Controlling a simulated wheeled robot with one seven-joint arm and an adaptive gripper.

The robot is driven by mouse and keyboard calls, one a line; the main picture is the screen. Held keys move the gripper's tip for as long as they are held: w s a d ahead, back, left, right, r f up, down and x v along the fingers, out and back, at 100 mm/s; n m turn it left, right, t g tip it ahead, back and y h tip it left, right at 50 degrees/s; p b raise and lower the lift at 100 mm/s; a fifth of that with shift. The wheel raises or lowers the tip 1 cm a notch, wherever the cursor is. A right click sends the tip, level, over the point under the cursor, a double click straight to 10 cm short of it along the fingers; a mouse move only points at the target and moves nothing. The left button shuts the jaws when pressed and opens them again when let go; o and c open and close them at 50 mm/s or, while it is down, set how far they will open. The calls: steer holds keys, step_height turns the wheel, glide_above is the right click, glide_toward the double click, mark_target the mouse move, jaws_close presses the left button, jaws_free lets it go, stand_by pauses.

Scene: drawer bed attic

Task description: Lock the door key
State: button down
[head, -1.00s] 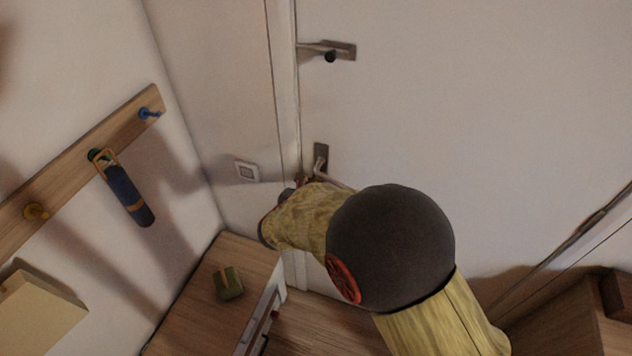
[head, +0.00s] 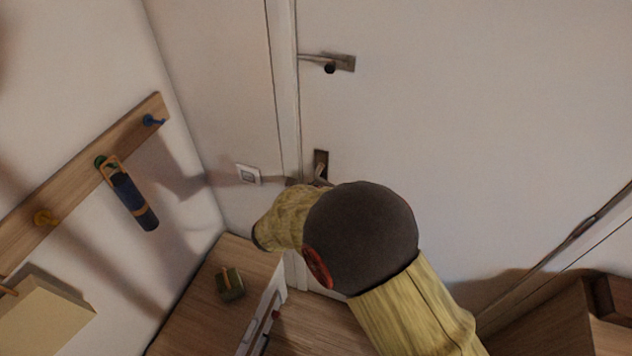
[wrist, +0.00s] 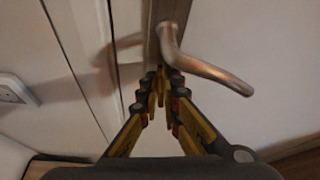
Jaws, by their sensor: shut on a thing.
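The white door (head: 460,120) fills the right of the head view and is closed against its frame. It has an upper bolt plate with a dark knob (head: 330,68) and a lower handle plate (head: 321,163). In the wrist view the curved metal lever handle (wrist: 205,68) juts to the right above my gripper (wrist: 160,88). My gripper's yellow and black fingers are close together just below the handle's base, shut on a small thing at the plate. The key itself is hidden by the fingertips. In the head view my arm hides the gripper.
A wooden cabinet (head: 205,300) with a small green box (head: 230,284) stands at the lower left. A wall rack (head: 75,180) holds a dark blue hanging item (head: 133,200). Wooden furniture (head: 560,320) stands at the lower right.

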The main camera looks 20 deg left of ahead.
steer(key=shift+a+f+n+t+h+p, duration=0.35)
steer(key=shift+n+h+p, duration=0.6)
steer(key=shift+n+p, duration=0.85)
steer(key=shift+a+f+n+t+h+p, duration=0.1)
steer(key=shift+n+t+h+p, duration=0.35)
steer(key=shift+n+h+p, duration=1.25)
steer(key=shift+a+f+n+t+h+p, duration=0.15)
steer(key=shift+f+n+t+h+p, duration=0.2)
steer(key=shift+n+p, duration=1.5)
steer(key=shift+r+n+b, duration=0.1)
steer(key=shift+n+b, duration=0.6)
steer(key=shift+n, duration=0.15)
steer(key=c, duration=2)
jaws_free()
steer(key=v, duration=1.2)
steer(key=shift+f, duration=0.2)
